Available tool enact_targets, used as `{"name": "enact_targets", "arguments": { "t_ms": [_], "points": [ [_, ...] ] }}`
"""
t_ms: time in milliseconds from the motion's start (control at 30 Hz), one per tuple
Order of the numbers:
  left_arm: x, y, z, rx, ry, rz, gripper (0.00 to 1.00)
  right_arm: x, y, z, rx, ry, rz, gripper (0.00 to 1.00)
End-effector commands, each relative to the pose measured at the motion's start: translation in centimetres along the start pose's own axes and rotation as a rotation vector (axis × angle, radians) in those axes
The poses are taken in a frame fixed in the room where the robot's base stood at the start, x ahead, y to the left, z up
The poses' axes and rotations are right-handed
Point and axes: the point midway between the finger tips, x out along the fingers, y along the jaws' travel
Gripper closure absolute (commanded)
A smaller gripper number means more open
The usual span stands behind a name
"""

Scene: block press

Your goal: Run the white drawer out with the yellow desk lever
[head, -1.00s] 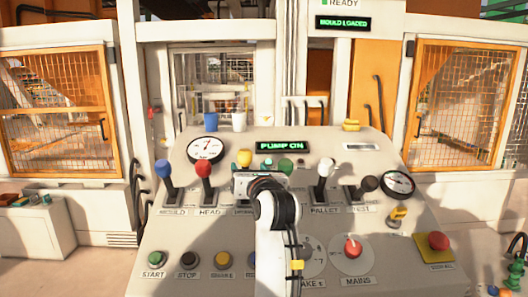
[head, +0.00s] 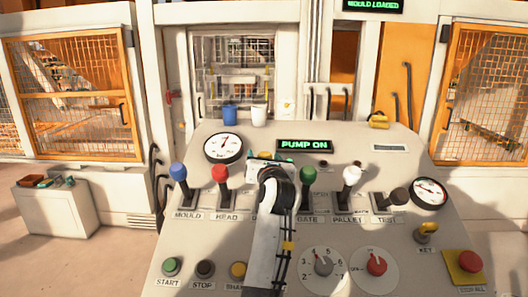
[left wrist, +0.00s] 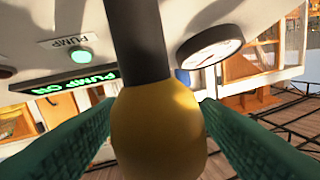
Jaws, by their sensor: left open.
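The yellow knob (left wrist: 157,130) of the desk lever fills the middle of the left wrist view, on its dark shaft (left wrist: 140,40). My left gripper (left wrist: 158,115) is open, with one green finger on each side of the knob. Whether the fingers touch it cannot be told. In the head view my left gripper (head: 268,163) and its arm cover this lever and most of its label, between the red-knobbed lever (head: 220,173) and the green-knobbed lever (head: 308,175). I cannot make out the white drawer. My right gripper is not in view.
On the desk stand a blue-knobbed lever (head: 178,171), a white-knobbed lever (head: 351,174) and a black-knobbed lever (head: 398,196). A lit PUMP ON display (head: 304,146) sits behind.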

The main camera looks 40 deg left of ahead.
Motion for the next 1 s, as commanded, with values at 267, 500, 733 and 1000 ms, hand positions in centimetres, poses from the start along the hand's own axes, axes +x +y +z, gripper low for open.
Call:
{"name": "enact_targets", "arguments": {
  "t_ms": [267,500,733,1000],
  "points": [
    [1.1,0.0,0.1,-0.001,0.0,0.001,0.41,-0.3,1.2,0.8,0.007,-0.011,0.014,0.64],
    [1.1,0.0,0.1,-0.001,0.0,0.001,0.55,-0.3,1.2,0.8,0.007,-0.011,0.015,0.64],
    [1.1,0.0,0.1,0.0,0.0,0.001,0.92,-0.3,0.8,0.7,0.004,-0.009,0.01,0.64],
    [0.5,0.0,0.7,-0.01,0.039,-0.006,1.0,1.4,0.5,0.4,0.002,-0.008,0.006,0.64]
  ]
}}
